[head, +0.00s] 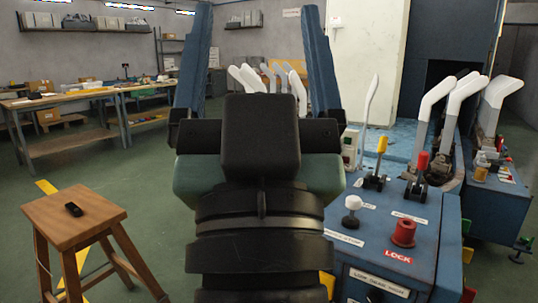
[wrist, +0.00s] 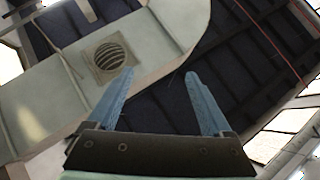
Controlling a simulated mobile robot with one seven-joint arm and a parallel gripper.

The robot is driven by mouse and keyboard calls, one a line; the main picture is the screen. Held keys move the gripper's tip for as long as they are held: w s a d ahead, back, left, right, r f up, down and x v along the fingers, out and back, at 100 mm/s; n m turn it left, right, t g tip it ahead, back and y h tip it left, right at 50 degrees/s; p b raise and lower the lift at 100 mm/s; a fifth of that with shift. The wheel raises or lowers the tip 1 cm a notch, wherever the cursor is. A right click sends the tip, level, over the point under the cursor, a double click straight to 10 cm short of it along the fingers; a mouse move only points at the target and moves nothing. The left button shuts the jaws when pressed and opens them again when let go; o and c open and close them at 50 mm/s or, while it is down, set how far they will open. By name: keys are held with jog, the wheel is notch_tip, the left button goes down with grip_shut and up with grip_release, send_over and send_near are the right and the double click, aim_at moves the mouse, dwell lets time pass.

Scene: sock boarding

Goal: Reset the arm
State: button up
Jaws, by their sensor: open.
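My gripper (head: 257,50) is raised upright in the middle of the head view, its two blue fingers wide apart with nothing between them. In the wrist view my gripper (wrist: 155,95) is also open and empty. It points up at the ceiling, where a pale duct with a round vent (wrist: 108,54) shows. My arm hides part of the machine behind it.
A blue control console (head: 385,235) with levers, a red knob (head: 403,233) and labels stands at right. Several white foot-shaped boards (head: 455,105) stand on the machine. Workbenches (head: 75,97) stand behind.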

notch_tip(320, 180, up, 33)
jog(key=s+h+p, duration=0.1)
jog(key=s+p, duration=0.1)
jog(key=p, duration=2.9)
jog(key=shift+s+d+f, duration=0.15)
jog(key=shift+s+d, duration=0.1)
jog(key=shift+d, duration=0.1)
